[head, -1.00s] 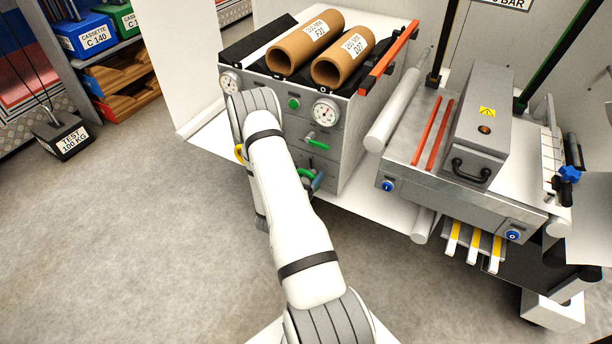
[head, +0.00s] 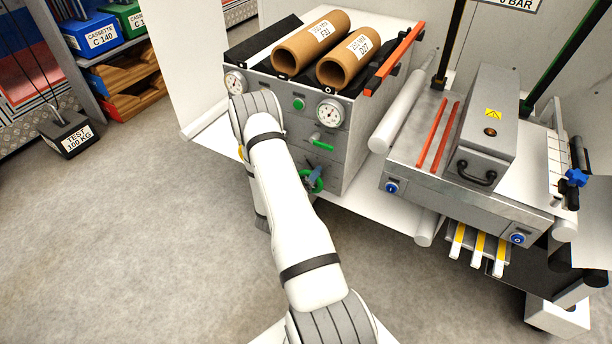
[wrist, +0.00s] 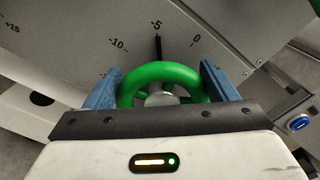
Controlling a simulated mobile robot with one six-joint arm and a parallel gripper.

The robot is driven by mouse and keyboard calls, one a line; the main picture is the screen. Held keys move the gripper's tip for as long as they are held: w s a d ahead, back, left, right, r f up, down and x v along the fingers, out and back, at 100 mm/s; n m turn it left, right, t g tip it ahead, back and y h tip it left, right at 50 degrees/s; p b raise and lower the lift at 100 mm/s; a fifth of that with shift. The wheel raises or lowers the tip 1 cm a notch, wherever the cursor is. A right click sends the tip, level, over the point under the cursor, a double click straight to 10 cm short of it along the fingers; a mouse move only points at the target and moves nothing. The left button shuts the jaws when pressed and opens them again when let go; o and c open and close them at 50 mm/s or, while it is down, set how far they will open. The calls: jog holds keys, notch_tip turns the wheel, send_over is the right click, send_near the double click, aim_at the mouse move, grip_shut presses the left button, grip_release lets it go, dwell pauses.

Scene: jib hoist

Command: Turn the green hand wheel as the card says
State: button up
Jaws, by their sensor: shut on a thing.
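The green hand wheel (wrist: 160,74) sits in front of a grey panel in the wrist view, with a pale hub in its middle. My gripper (wrist: 160,86) has its two blue fingers at opposite sides of the rim, shut on it. Above the wheel a black pointer line (wrist: 158,47) stands at about the -5 mark of a scale, between -10 and 0. In the head view the wheel (head: 319,184) shows low on the front of the grey cabinet (head: 345,150), partly hidden by my arm and gripper. I cannot make out the card.
A smaller green handle (head: 322,144) and a round gauge (head: 330,114) are above the wheel. Two cardboard tubes (head: 306,50) lie on the cabinet. A bench with a grey box (head: 488,125) stands to the right.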

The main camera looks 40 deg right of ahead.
dwell(0.3)
jog(key=o, duration=0.7)
jog(key=shift+c, duration=0.2)
jog(key=v, duration=0.7)
jog(key=shift+s+a, duration=0.2)
jog(key=shift+a, duration=0.2)
